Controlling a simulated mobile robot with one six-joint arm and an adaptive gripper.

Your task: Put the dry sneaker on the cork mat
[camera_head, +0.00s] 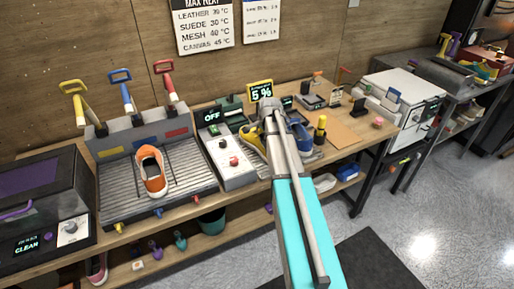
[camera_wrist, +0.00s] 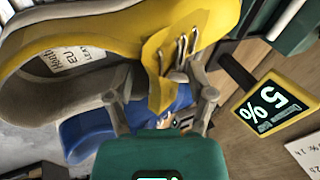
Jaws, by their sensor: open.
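A yellow sneaker (camera_wrist: 110,35) with a grey lining and a size label fills the upper left of the wrist view. In the head view the yellow sneaker (camera_head: 252,139) shows beside my arm's end. My gripper (camera_wrist: 160,98) is open, with its fingers on either side of the sneaker's laced tongue part; I cannot tell if they touch it. A blue sneaker (camera_wrist: 85,140) lies behind it, and also shows in the head view (camera_head: 301,134). A small screen (camera_wrist: 268,105) reads 5 %. A flat tan mat (camera_head: 338,135), seemingly the cork mat, lies right of the blue sneaker.
An orange sneaker (camera_head: 151,169) stands on the ribbed grey tray (camera_head: 190,187) at left. A grey unit marked OFF (camera_head: 229,165) stands left of the yellow sneaker. A yellow-capped bottle (camera_head: 321,128) stands beside the mat. The mat's top looks clear.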

